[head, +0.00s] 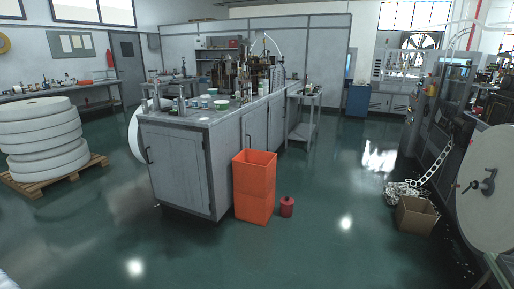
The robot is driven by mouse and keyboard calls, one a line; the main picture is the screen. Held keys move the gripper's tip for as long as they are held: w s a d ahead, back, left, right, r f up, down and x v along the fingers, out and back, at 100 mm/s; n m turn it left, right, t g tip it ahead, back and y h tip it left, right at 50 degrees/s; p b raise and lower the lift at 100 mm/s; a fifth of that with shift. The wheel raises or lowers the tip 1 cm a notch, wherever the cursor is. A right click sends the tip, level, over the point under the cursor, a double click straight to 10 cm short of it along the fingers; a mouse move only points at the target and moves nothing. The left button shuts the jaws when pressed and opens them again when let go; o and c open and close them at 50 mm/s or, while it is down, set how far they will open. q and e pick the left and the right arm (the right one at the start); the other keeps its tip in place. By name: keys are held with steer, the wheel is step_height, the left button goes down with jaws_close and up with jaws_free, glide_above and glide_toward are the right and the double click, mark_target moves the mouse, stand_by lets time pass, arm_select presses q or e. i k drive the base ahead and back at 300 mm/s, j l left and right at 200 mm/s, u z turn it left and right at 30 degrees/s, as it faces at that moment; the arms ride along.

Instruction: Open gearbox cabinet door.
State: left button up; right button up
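A grey metal cabinet (180,172) stands in the middle of the head view, with machinery on top. Its near end has a door (177,165) with a dark vertical handle (147,150) at its left edge. Its long right side has more door panels, one with a dark handle (247,145). The doors I can see look shut. I cannot tell from a label which one is the gearbox door. Neither of my grippers is in view.
White rolls (42,138) sit on a pallet (62,183) at left. A cardboard box (416,214) and chain lie at right. The green floor (330,225) ahead is mostly clear.

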mark_target(253, 124)
steer(key=i+l+z, duration=0.35)
steer(key=i, duration=0.55)
steer(key=i+l+z, duration=0.1)
steer(key=i+z, duration=0.25)
steer(key=i, duration=0.55)
steer(key=i+z, duration=0.1)
steer(key=i, duration=1.1)
steer(key=i+j+z, duration=0.15)
steer(key=i, duration=1)
steer(key=i+u, duration=0.2)
steer(key=i, duration=0.25)
steer(key=i+l+u, duration=0.15)
steer(key=i, duration=0.3)
steer(key=i+l+u, duration=0.2)
steer(key=i, duration=0.25)
steer(key=j, duration=0.1)
